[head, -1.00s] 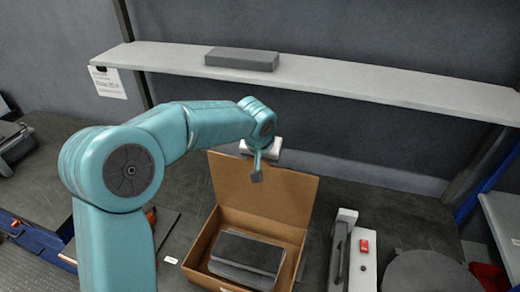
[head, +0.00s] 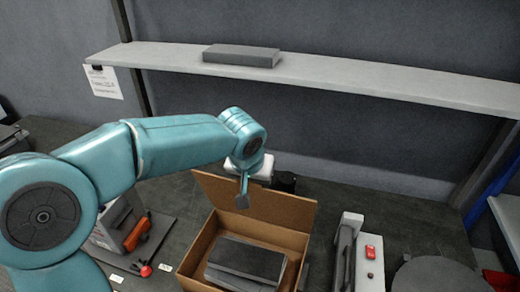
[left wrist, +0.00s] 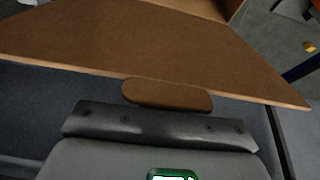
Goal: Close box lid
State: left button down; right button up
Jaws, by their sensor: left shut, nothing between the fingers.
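A brown cardboard box (head: 206,245) stands on the bench in the head view. A dark grey flat object (head: 248,258) lies inside. My left gripper (head: 242,201) is shut and empty, at the lid's upper left part. In the left wrist view the lid (left wrist: 160,50) fills the upper part, with its rounded tab (left wrist: 167,95) just beyond the dark fingers (left wrist: 158,125). Whether they touch is unclear. My right gripper is not in view.
A shelf (head: 370,85) with a grey block (head: 241,54) runs along the back wall. A device with a red switch (head: 371,252) stands right of the box, and a dark round object (head: 440,274) beyond it. A device with an orange part (head: 138,235) stands left.

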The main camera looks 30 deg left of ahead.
pick_arm(q)
jog(key=shift+s+d, duration=0.1)
jog(key=shift+s, duration=0.3)
jog(key=shift+s+d+b, duration=0.1)
jog(key=shift+s+b, duration=0.5)
jog(key=shift+s, duration=0.1)
jog(key=s, duration=0.2)
jog(key=s+b, duration=0.1)
jog(key=s, duration=0.1)
jog(key=shift+d+r, duration=0.1)
jog(key=shift+d, duration=0.1)
jog(key=shift+b, duration=0.35)
jog(key=shift+s+r+p, duration=0.1)
jog(key=shift+p, duration=0.2)
